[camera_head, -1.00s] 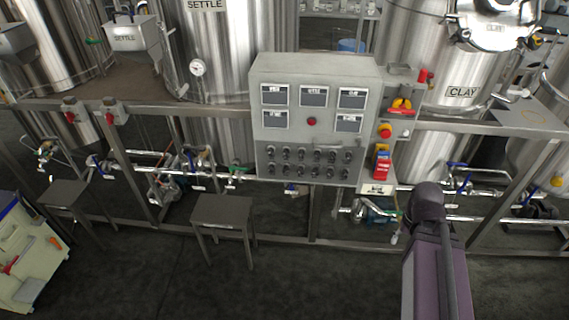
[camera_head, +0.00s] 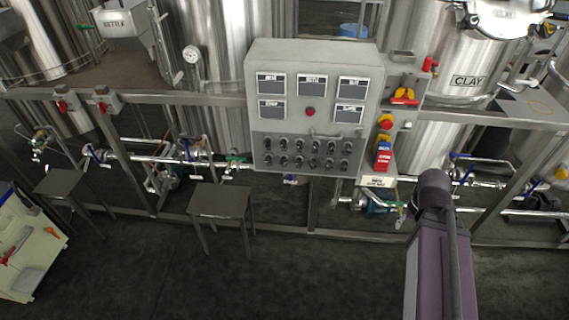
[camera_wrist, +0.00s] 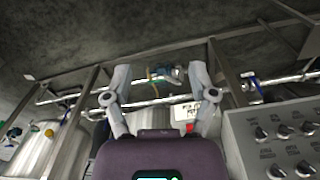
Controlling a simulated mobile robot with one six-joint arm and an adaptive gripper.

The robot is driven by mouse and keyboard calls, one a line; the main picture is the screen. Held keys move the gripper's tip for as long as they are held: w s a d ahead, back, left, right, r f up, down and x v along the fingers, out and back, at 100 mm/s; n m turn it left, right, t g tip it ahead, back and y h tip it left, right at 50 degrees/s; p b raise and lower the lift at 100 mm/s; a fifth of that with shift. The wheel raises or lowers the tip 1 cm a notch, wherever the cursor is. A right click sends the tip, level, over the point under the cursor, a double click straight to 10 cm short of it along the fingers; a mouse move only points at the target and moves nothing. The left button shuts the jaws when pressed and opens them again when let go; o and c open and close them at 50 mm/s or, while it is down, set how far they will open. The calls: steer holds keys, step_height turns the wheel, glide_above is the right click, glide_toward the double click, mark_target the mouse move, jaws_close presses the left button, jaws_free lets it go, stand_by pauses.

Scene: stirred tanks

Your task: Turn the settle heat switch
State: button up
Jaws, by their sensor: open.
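A grey control panel (camera_head: 350,70) stands in the middle of the head view, with labelled displays on its upper half and a red button (camera_head: 310,111) among them. Its lower half carries rows of dark rotary switches (camera_head: 300,151). Their labels are too small to read, so I cannot tell which one is settle heat. Some switches (camera_wrist: 284,131) show at the right edge of the wrist view. My gripper (camera_wrist: 164,75) is open and empty in the wrist view, its fingers apart, to the left of the panel's switches. In the head view my gripper is not visible.
Steel tanks (camera_head: 235,60) stand behind a grey frame with pipes and valves. A dark stool (camera_head: 220,201) stands front left. Open floor lies in front.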

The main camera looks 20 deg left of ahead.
steer(key=w+a+f+t+h+b, duration=0.4)
steer(key=w+a+f+b, duration=0.15)
steer(key=b, duration=0.25)
steer(key=n+t+y+b, duration=0.85)
steer(key=t+b, duration=0.45)
steer(key=b, duration=0.2)
glide_toward(283, 161)
steer(key=s, duration=0.4)
steer(key=shift+w+d+f, duration=0.15)
steer(key=shift+d+f, duration=0.2)
steer(key=shift+d, duration=0.1)
steer(key=shift+w, duration=0.1)
steer(key=x, duration=1.3)
steer(key=shift+w+r, duration=0.1)
steer(key=shift+w, duration=0.25)
